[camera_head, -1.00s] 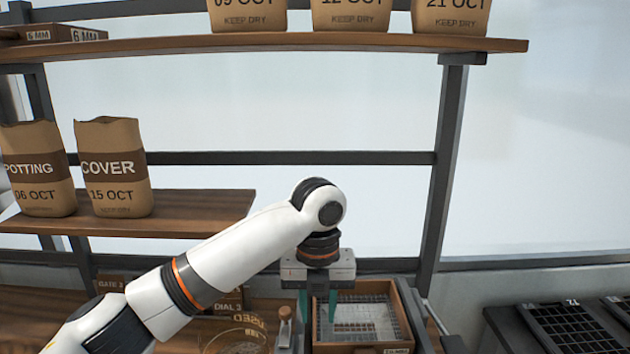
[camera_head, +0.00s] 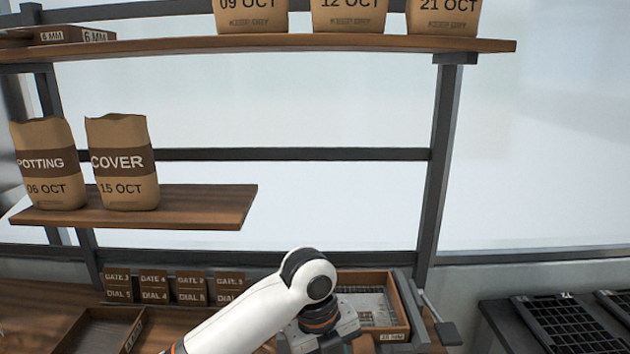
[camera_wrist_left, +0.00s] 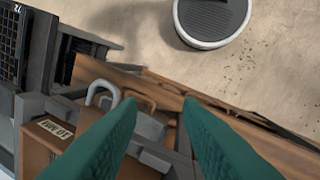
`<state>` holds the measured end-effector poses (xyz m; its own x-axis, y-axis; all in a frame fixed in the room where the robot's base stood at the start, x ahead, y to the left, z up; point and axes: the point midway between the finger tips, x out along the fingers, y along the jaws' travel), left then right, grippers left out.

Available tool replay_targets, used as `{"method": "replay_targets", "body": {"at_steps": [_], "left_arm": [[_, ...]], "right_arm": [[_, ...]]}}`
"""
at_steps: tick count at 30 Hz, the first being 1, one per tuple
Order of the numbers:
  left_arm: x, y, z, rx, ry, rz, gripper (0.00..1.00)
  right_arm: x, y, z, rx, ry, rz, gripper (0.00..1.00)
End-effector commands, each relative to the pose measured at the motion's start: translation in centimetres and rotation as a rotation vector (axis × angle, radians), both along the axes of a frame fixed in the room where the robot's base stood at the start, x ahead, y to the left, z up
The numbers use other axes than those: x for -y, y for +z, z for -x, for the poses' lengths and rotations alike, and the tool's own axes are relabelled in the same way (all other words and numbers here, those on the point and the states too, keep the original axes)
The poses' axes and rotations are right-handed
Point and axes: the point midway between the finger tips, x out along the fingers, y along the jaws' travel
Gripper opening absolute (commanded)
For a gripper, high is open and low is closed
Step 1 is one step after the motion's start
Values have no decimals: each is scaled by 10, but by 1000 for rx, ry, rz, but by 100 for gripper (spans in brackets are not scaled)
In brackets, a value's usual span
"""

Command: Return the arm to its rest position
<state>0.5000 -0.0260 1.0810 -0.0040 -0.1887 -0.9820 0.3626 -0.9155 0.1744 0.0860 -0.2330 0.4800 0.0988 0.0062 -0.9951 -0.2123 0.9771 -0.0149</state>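My left arm comes in from the lower left in the head view, bent over the bench. Its wrist is low in front of the wooden-framed tray box (camera_head: 400,312), and the fingers are out of sight there. In the left wrist view the two green fingers of my left gripper (camera_wrist_left: 159,104) are spread apart with nothing held between them. Below them are wooden edges, grey metal parts and a pale hooked handle (camera_wrist_left: 103,92). My right gripper shows in neither view.
Labelled bags, including a COVER bag (camera_head: 123,165), stand on the lower shelf (camera_head: 205,208). Small gate and dial cards (camera_head: 154,287) line the bench. Dark cell trays (camera_head: 560,325) lie at right. The wrist view shows a round grey-topped object (camera_wrist_left: 212,18) on pale ground.

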Motion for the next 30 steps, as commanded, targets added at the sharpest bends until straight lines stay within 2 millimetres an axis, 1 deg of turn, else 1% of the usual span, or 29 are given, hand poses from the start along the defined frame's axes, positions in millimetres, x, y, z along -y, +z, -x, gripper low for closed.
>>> {"method": "replay_targets", "body": {"at_steps": [1, 5, 6, 8, 11, 14, 15, 17, 18, 21, 24, 30], "left_arm": [[2, -15, 9, -20, 60, 30, 32], [2, -48, 31, -70, 299, 123, 32], [1, -59, 38, -90, 392, 154, 32], [-4, -74, 49, -122, 540, 198, 32], [-17, -97, 67, -177, 799, 259, 32], [-37, -119, 87, -230, 1073, 304, 32], [-47, -127, 95, -249, 1187, 319, 32], [-64, -139, 109, -275, 1360, 333, 32], [-77, -147, 119, -288, 1477, 341, 32], [-110, -161, 143, -301, 1745, 350, 32], [-138, -170, 164, -296, 1953, 349, 32], [-182, -178, 199, -254, 2246, 342, 32]], "right_arm": [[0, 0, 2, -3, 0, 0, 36], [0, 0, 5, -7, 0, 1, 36], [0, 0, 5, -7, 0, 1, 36], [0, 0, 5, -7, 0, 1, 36], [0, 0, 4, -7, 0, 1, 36], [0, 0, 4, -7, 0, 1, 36], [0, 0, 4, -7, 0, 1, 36], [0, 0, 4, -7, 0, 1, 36], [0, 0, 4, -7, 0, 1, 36], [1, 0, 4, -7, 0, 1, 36], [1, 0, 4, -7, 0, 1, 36], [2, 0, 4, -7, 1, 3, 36]]}}
